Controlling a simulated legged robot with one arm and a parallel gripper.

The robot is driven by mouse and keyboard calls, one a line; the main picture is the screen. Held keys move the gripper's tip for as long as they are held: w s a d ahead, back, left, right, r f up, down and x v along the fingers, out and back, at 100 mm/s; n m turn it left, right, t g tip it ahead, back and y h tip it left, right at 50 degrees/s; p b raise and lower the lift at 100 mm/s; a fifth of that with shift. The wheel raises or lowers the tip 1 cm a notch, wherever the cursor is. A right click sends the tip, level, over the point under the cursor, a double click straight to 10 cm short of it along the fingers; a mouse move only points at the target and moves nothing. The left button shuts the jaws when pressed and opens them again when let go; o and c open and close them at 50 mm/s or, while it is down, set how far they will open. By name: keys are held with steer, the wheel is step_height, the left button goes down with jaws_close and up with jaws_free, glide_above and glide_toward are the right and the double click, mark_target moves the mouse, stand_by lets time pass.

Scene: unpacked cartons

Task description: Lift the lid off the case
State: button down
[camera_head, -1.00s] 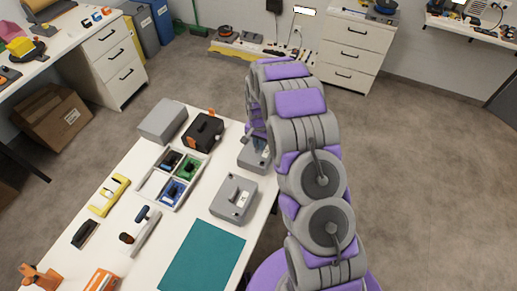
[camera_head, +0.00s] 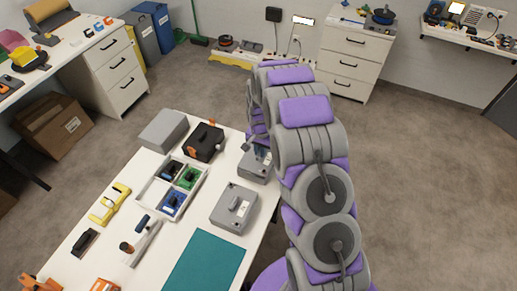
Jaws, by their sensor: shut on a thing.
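A small grey case (camera_head: 251,170) sits near the right edge of the white table, partly hidden by my arm. My gripper (camera_head: 260,150) is at the top of this case, pointing down, and is shut on its lid. The fingertips are small and partly hidden by the arm. I cannot tell whether there is a gap between lid and case. A second grey case (camera_head: 234,208) with a handle and latch on top stands nearer on the table, apart from my gripper.
A black case (camera_head: 204,143) with orange parts and a plain grey box (camera_head: 164,129) stand left of my gripper. A sectioned tray (camera_head: 156,199) holds blue and green parts. A teal mat (camera_head: 205,262) lies bare in front. The floor on the right is clear.

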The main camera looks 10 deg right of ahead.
steer(key=s+d+r+p, duration=0.1)
steer(key=s+d, duration=0.1)
steer(key=s, duration=1.2)
steer(key=shift+s+r, duration=0.15)
steer(key=shift+r, duration=0.05)
